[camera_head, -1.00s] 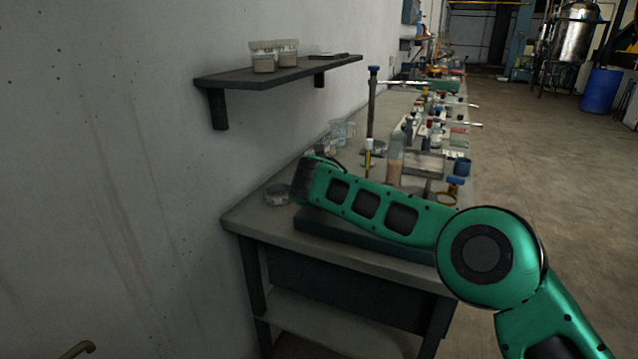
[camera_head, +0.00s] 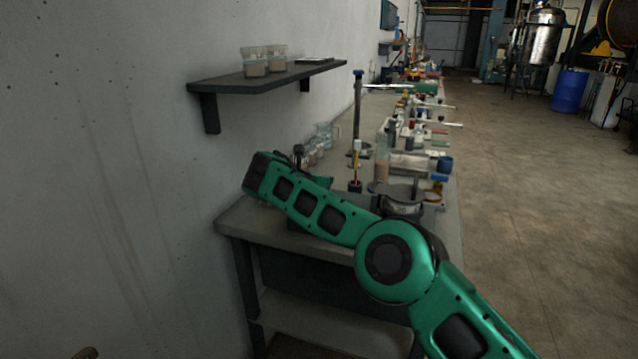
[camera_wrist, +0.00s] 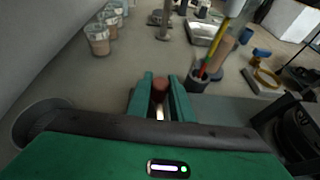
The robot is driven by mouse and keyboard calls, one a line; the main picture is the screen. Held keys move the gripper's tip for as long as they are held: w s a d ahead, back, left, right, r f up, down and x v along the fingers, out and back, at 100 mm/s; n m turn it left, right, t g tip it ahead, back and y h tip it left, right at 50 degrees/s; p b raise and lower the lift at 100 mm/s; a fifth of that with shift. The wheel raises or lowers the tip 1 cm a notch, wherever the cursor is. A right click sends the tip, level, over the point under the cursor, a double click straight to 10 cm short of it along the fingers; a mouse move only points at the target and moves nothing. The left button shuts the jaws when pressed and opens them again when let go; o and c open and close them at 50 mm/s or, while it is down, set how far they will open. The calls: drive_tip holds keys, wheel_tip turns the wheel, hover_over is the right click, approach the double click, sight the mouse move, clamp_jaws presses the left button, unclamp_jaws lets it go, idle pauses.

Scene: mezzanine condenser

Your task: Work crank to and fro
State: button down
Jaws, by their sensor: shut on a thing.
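In the wrist view, the green fingers of my gripper (camera_wrist: 160,98) are closed around a reddish-brown knob (camera_wrist: 160,86), which looks like the crank's handle. A pale shaft shows just below the knob. The rest of the crank is hidden by my gripper body. In the head view, my green arm crosses the near end of the bench and covers the grip. A dark round device (camera_head: 403,199) with a wide top stands right of the arm; whether the crank belongs to it I cannot tell. It seems to show at the wrist view's right edge (camera_wrist: 300,125).
The grey bench (camera_head: 235,214) runs along the wall. A pen cup (camera_wrist: 196,78), a metal tray (camera_wrist: 206,34) and glass beakers (camera_wrist: 97,38) stand beyond my gripper. A round dish (camera_wrist: 40,118) lies left. A wall shelf (camera_head: 270,80) hangs above. The floor at right (camera_head: 520,190) is clear.

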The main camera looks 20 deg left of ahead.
drive_tip(key=c, duration=1.6)
unclamp_jaws()
drive_tip(key=shift+o, duration=0.2)
drive_tip(key=shift+v, duration=3.6)
